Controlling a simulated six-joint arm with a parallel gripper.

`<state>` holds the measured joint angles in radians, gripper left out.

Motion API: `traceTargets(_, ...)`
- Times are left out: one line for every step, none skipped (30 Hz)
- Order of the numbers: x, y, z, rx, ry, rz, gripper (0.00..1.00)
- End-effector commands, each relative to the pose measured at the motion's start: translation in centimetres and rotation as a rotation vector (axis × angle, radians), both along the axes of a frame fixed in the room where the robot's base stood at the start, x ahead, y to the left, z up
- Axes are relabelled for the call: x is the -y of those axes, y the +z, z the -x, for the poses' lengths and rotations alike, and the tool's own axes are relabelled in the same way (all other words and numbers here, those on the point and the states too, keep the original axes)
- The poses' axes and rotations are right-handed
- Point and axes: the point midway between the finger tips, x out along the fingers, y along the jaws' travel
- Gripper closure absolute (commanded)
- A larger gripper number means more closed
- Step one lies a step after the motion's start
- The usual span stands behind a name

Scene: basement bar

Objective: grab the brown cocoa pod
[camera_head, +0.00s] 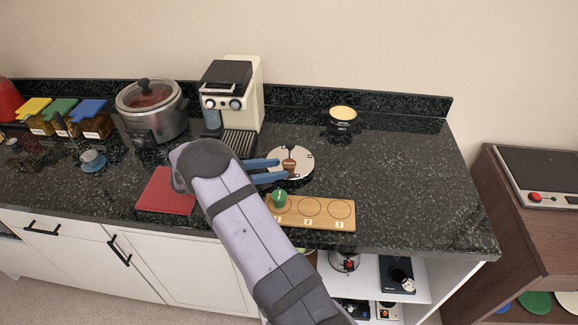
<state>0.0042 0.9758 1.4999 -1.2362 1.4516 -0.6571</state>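The small brown cocoa pod (289,165) stands on a round white disc (302,172) with dark marks, in the middle of the counter. My gripper (282,168) reaches in from the left with two blue fingers. The fingers are apart, with a visible gap between them. Their tips are right at the pod's left side, the lower fingertip just in front of its base. I cannot tell whether either finger touches it. My grey arm hides part of the counter to the left and front.
A wooden board (326,212) with numbered round spots lies in front of the disc, a green pod (280,198) on its left spot. Behind my arm stand a coffee machine (245,85) and a slow cooker (150,108). A red mat (160,195) lies left.

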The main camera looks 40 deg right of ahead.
Motion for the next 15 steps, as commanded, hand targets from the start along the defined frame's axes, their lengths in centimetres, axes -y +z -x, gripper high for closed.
traceTargets(0.2,0.0,0.1,-0.001,-0.001,0.0,0.65)
traceTargets(0.3,0.0,0.1,-0.001,-0.001,0.0,0.65)
traceTargets(0.6,0.1,0.2,-0.001,-0.001,0.0,0.65)
traceTargets(0.9,0.1,0.2,-0.001,-0.001,0.0,0.65)
traceTargets(1.2,0.1,0.3,-0.002,-0.001,0.0,0.65)
traceTargets(1.7,0.0,0.5,-0.004,-0.002,-0.001,0.65)
traceTargets(2.0,-0.1,0.6,-0.003,-0.003,-0.001,0.65)
traceTargets(2.4,-0.1,0.7,-0.003,-0.002,-0.001,0.65)
traceTargets(2.9,-0.2,0.8,-0.002,-0.001,0.0,0.65)
traceTargets(3.3,-0.4,0.9,-0.003,-0.002,-0.001,0.65)
traceTargets(3.6,-0.6,1.0,-0.003,-0.002,-0.001,0.65)
traceTargets(4.0,-0.7,1.0,-0.002,-0.001,0.0,0.65)
traceTargets(4.2,-0.8,1.0,-0.001,-0.001,0.0,0.65)
traceTargets(4.4,-0.9,1.1,-0.001,-0.001,0.0,0.65)
traceTargets(4.6,-1.0,1.1,0.0,-0.001,-0.001,0.65)
